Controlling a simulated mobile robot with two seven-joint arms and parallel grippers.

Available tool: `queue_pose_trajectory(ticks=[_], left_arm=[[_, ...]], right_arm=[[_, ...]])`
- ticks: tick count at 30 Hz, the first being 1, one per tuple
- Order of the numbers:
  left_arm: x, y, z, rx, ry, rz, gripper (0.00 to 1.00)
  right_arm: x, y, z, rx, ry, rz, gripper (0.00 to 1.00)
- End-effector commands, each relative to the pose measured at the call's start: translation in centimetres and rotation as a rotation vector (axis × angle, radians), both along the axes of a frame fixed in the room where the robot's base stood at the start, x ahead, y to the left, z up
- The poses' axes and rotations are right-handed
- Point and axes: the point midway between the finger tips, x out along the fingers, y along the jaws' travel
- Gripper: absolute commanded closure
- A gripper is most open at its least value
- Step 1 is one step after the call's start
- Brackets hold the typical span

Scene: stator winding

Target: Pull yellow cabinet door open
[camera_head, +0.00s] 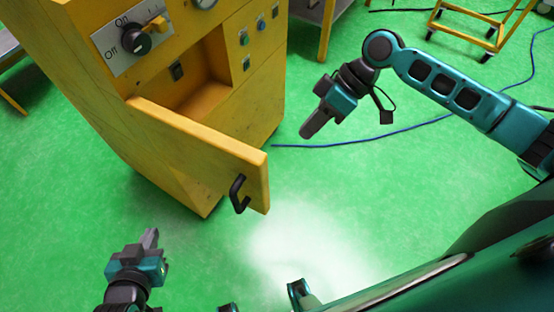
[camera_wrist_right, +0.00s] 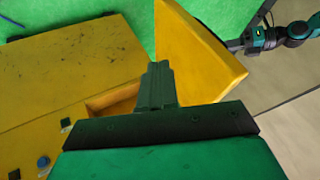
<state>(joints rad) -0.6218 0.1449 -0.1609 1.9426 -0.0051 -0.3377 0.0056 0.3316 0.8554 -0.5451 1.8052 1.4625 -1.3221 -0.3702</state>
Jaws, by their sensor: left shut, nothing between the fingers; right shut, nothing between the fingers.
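The yellow cabinet (camera_head: 250,95) stands at the upper left of the head view. Its yellow door (camera_head: 205,148) is swung open, showing the hollow inside, and a black handle (camera_head: 238,194) sits near its free edge. The door also shows in the right wrist view (camera_wrist_right: 195,55). My left gripper (camera_head: 150,239) is shut and empty, low at the left, apart from the door and handle. My right gripper (camera_head: 308,133) is shut and empty, to the right of the cabinet and apart from the door. Its shut fingers show in the right wrist view (camera_wrist_right: 159,85).
A dial switch (camera_head: 136,40) marked On and Off and several buttons are on the cabinet. A yellow cart (camera_head: 470,35) stands at the upper right. A blue cable (camera_head: 365,139) runs across the green floor (camera_head: 330,190). Floor in front of the door is clear.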

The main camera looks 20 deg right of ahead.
Motion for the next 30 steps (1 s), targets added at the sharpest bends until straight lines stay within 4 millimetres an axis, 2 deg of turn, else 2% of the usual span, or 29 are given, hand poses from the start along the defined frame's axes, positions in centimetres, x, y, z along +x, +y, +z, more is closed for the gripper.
queue_pose_trajectory(ticks=[3, 7, 20, 25, 30], left_arm=[[-0.1, 0.1, 0.0, 0.000, -0.001, 0.005, 1.00], [-0.2, 0.1, -0.2, -0.001, 0.001, 0.005, 1.00], [-0.4, -0.2, -1.4, -0.004, 0.013, 0.000, 1.00], [-0.4, -0.4, -0.7, -0.004, 0.013, -0.002, 1.00], [-0.3, -0.3, -0.5, -0.006, 0.005, -0.003, 1.00]], right_arm=[[-0.1, -0.5, 0.8, 0.002, 0.022, 0.022, 1.00], [-0.2, 0.3, -0.1, 0.007, 0.025, 0.025, 1.00], [-0.6, 5.6, -7.1, 0.008, 0.025, 0.024, 1.00], [-2.4, 7.4, -7.0, 0.005, 0.022, 0.025, 1.00], [-3.2, 8.3, -7.0, 0.005, 0.021, 0.023, 1.00]])
